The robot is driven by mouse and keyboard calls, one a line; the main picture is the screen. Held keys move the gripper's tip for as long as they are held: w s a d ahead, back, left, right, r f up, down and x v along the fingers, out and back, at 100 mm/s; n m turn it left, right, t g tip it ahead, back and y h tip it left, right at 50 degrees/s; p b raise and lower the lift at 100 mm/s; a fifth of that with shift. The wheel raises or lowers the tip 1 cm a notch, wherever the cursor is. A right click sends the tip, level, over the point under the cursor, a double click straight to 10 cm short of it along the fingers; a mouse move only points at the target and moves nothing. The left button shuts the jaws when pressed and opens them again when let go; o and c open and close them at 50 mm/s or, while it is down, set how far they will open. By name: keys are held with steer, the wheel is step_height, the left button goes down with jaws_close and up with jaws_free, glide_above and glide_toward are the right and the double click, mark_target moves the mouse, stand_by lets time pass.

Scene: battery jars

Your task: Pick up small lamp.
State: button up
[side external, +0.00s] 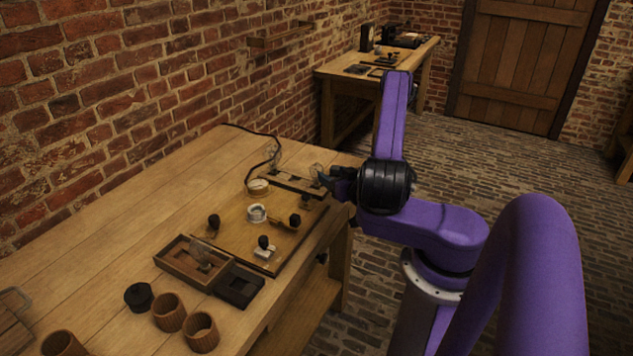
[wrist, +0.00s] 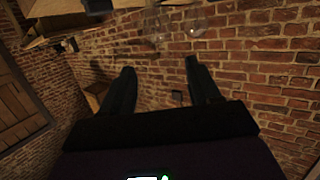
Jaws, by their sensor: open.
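A small clear glass lamp (side external: 316,170) stands at the right end of a narrow wooden strip on the board, close to my gripper's fingertips. A second glass lamp (side external: 271,153) stands at the strip's left end. My gripper (side external: 326,179) points left over the table's right edge; its dark fingers partly cover the near lamp's surroundings. In the wrist view my gripper (wrist: 159,66) has its fingers wide apart with nothing between them. Two faint glass bulbs (wrist: 194,24) show beyond the fingertips at the top. I cannot tell which lamp is nearer in depth.
An open wooden box (side external: 184,263) with a glass piece, a dark tray (side external: 238,288), a black lidded jar (side external: 138,297) and brown cups (side external: 201,332) stand in front. The table's left side is mostly clear.

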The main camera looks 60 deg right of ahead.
mark_target(317, 164)
steer(key=shift+x, duration=6.45)
steer(key=shift+r, duration=0.2)
